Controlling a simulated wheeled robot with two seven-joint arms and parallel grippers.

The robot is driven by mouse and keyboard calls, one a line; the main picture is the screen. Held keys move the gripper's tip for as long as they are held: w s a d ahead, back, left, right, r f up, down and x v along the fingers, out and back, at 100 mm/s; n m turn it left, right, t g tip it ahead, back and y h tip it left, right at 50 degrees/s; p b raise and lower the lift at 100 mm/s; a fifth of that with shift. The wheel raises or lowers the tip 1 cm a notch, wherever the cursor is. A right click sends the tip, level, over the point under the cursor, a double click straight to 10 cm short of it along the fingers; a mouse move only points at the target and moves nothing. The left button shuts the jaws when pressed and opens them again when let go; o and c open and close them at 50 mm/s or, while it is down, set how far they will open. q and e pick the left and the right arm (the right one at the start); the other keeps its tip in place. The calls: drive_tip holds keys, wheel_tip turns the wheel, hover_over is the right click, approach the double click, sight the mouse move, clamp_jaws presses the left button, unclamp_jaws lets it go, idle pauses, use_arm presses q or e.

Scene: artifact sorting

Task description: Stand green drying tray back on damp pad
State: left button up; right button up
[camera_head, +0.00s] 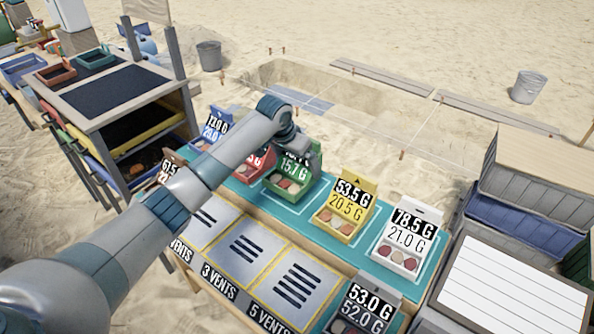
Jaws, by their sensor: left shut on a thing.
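The green drying tray (272,185) sits in the middle of the teal strip (313,234) on the bench, with several small round pieces in it and a partly covered label reading 15.7 G. My left gripper (306,157) comes down from above at its raised back and is shut on it; the fingertips are largely hidden by my wrist. I cannot tell if the tray's base touches the strip. No surface is clearly marked as the damp pad. My right gripper is not in view.
A yellow tray (345,218) and a white tray (402,258) stand to the right, a red tray (246,166) and a blue tray (203,145) to the left. Vent panels (245,246) lie in front. A rack (110,90) stands at left, crates (524,226) at right.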

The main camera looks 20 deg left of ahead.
sight(295, 165)
use_arm(q)
drive_tip(key=shift+f, duration=0.1)
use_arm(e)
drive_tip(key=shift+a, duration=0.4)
use_arm(q)
drive_tip(key=shift+f+p, duration=0.45)
drive_tip(key=shift+f, duration=1.45)
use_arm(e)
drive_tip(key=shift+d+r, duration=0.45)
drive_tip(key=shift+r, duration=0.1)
use_arm(q)
drive_tip(key=shift+f, duration=0.1)
drive_tip(key=o, duration=1.1)
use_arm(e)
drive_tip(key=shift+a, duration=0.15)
